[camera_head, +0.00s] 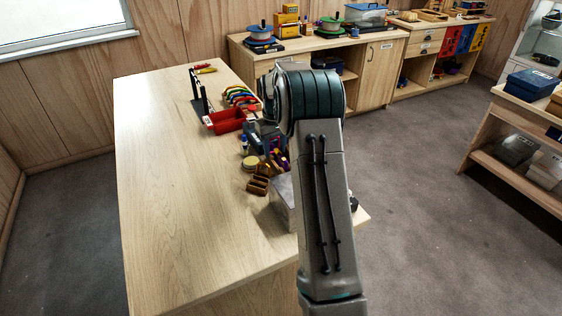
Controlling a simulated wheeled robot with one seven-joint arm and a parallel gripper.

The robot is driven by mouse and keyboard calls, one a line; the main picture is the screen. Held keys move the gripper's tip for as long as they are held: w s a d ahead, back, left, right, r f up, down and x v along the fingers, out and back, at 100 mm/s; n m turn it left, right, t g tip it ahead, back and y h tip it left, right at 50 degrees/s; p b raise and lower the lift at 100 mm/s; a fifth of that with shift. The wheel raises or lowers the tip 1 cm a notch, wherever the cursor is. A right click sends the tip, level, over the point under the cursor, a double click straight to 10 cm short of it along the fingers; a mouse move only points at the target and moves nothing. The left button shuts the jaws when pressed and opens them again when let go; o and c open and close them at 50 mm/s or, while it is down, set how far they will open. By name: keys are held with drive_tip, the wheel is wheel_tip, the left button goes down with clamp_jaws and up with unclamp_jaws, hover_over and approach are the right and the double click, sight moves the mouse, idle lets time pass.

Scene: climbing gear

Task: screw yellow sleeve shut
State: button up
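My arm crosses the right part of the view and reaches over the table's right side. What looks like part of my gripper (266,137) shows low over the table, left of the arm; its fingertips are too small and covered to read. Small purple and yellow pieces (279,162) lie or hang just below it. One of them may be the piece with the yellow sleeve, but I cannot make out a sleeve, its thread or whether it is shut. I cannot tell whether my gripper touches any of them.
On the wooden table (165,190) stand a red bin (226,121), a row of coloured gear (240,96), a black stand (199,97), a round tan tin (250,163), brown wooden blocks (259,185) and a grey box (283,200) partly behind my arm. The table's left half is clear.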

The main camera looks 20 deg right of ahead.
sight(277, 150)
drive_tip(key=shift+a, duration=0.3)
drive_tip(key=shift+f, duration=0.2)
drive_tip(key=shift+f+b, duration=0.9)
drive_tip(key=shift+f, duration=0.35)
drive_tip(key=shift+d, duration=0.15)
drive_tip(key=shift+d, duration=0.6)
drive_tip(key=shift+w+r+p, duration=0.1)
drive_tip(key=shift+r+p, duration=1.2)
drive_tip(key=shift+r, duration=0.2)
